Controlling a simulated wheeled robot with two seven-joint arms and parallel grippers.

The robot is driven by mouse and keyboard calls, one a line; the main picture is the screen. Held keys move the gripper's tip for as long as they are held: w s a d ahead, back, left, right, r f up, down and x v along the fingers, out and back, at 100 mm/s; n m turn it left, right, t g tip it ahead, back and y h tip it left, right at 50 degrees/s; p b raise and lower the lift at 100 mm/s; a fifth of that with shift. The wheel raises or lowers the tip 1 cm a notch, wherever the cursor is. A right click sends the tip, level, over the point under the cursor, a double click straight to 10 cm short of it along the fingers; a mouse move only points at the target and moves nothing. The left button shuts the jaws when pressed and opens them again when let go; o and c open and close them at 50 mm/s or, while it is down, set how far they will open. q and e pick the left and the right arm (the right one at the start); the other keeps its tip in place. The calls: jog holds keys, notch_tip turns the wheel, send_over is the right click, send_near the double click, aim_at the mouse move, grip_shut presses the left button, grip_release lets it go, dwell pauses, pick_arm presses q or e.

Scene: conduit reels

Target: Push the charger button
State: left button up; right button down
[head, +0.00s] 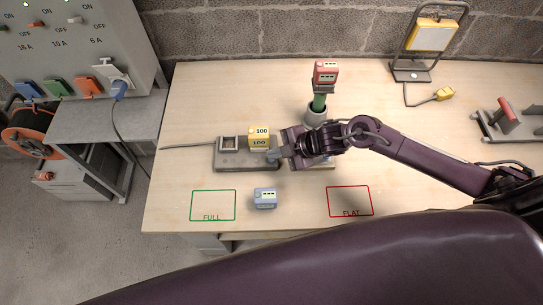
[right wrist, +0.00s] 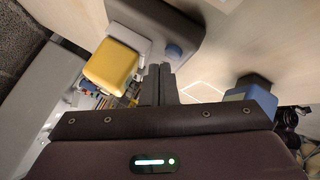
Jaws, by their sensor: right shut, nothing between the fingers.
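The grey charger (head: 231,165) lies on the table with a yellow battery (head: 259,139) marked 100 in one bay; the other bay is empty. My right gripper (head: 276,154) is shut and empty at the charger's right end. In the wrist view its fingertips (right wrist: 159,68) are close beside the button; I cannot tell whether they touch. In the head view the fingers mostly cover the button. My left gripper is out of view.
A blue battery (head: 265,198) stands in front of the charger, between the green FULL outline (head: 213,191) and the red FLAT outline (head: 349,187). A red-topped tool (head: 325,75) stands upright behind my right gripper. A work lamp (head: 432,36) is at the back right.

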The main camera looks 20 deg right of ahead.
notch_tip(320, 180, up, 6)
jog(key=p, duration=0.5)
dwell(0.5)
